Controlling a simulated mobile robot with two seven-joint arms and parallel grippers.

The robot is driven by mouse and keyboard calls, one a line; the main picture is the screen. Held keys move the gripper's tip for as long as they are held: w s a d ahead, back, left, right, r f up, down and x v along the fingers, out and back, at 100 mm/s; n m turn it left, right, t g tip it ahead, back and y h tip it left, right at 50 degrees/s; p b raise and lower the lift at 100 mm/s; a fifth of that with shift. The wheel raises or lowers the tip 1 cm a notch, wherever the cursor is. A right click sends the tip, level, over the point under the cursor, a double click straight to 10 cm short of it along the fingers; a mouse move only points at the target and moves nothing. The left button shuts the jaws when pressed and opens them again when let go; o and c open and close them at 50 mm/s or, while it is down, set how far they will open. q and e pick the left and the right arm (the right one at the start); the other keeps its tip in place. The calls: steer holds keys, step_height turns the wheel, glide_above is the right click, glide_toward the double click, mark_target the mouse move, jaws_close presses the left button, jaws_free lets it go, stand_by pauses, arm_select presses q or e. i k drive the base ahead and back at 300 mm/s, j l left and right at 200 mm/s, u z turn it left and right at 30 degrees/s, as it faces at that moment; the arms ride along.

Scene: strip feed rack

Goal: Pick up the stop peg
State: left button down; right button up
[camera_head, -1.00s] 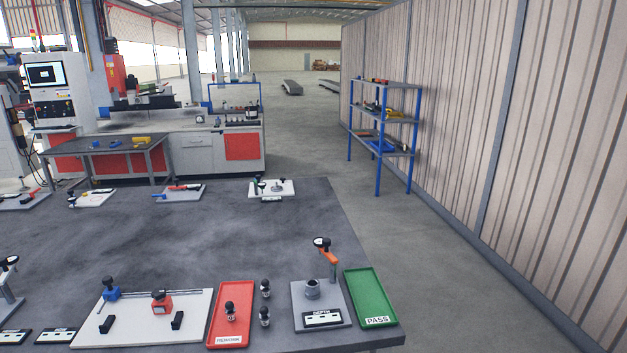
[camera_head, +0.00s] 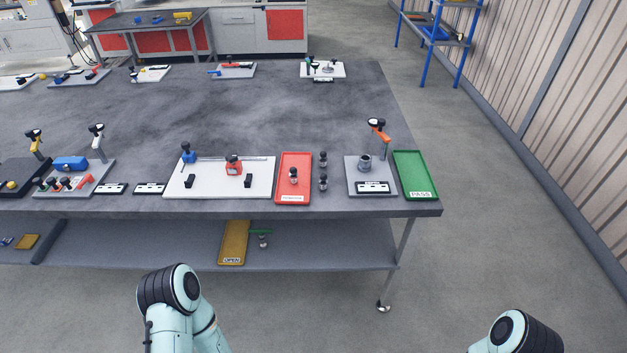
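No part is labelled as the stop peg, and I cannot tell for certain which one it is. On the long white board (camera_head: 215,190), a blue piece with a dark knob (camera_head: 188,153) stands at the back left, and a red block with a dark knob (camera_head: 234,166) stands near the middle. Two small black blocks stand on the board's front part. A dark knobbed peg (camera_head: 293,176) stands in the red tray (camera_head: 294,198). Two similar pegs, a rear one (camera_head: 323,159) and a front one (camera_head: 323,183), stand beside that tray. Only my arm links show; both grippers are out of view.
A grey plate (camera_head: 355,180) with a metal cup and an orange-armed stand is near the right end of the table (camera_head: 250,110). A green PASS tray (camera_head: 414,176) is beside it. A yellow OPEN tray (camera_head: 233,243) lies on the lower shelf (camera_head: 330,248). The table's middle is clear.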

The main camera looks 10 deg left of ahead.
mark_target(323, 182)
steer(key=k+j+z, duration=0.15)
steer(key=k+j, duration=0.65)
